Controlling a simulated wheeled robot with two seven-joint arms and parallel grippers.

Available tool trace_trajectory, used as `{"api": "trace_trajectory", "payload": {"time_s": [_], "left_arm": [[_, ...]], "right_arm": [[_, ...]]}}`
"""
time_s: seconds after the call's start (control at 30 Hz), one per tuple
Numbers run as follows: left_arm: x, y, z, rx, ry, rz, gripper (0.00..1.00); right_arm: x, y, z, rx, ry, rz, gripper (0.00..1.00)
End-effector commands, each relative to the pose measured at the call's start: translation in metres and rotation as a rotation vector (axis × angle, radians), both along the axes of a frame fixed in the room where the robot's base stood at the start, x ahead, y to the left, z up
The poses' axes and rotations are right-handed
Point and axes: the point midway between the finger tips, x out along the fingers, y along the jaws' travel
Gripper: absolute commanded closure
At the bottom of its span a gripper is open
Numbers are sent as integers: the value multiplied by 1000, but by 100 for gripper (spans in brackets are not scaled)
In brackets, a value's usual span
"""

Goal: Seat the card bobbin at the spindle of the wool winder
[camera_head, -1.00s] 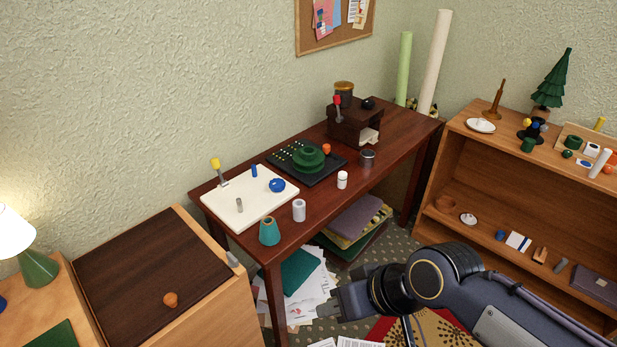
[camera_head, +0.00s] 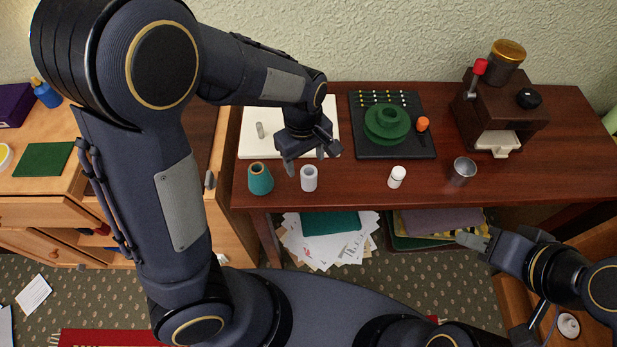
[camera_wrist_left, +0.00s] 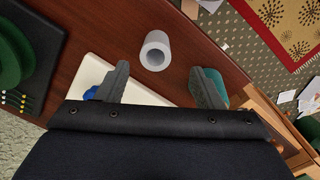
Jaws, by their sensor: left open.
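The card bobbin (camera_head: 308,180), a pale hollow tube, stands upright near the front edge of the dark wood table. It also shows in the left wrist view (camera_wrist_left: 160,38), just beyond my fingertips and between their lines. The wool winder is a white board (camera_head: 246,146) with a short grey spindle (camera_head: 260,130) standing on it; my left arm hides part of the board. My left gripper (camera_head: 312,160) is open and empty, above and just behind the bobbin, apart from it. My right gripper (camera_head: 474,242) is low in front of the table, away from these things; its jaw state is unclear.
A teal cone (camera_head: 260,180) stands close left of the bobbin. To the right are a black board (camera_head: 400,150) with a green stepped piece, a white bottle (camera_head: 396,177), a metal cup (camera_head: 462,172) and a brown grinder-like box (camera_head: 500,115). The table front between bobbin and bottle is clear.

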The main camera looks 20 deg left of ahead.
Motion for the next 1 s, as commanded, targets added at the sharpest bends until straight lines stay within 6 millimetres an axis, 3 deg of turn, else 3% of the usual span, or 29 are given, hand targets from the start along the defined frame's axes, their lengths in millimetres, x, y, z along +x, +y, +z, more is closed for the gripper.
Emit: {"api": "trace_trajectory", "payload": {"time_s": [0.63, 0.93, 1.0], "left_arm": [[2, -3, -78, 33, 3, 20, 39], [3, -4, -84, 30, 0, 19, 39], [3, -4, -84, 30, 0, 19, 45]], "right_arm": [[0, 0, -8, 0, 0, 0, 64], [0, 0, -8, 0, 0, 0, 64], [0, 0, -8, 0, 0, 0, 64]]}}
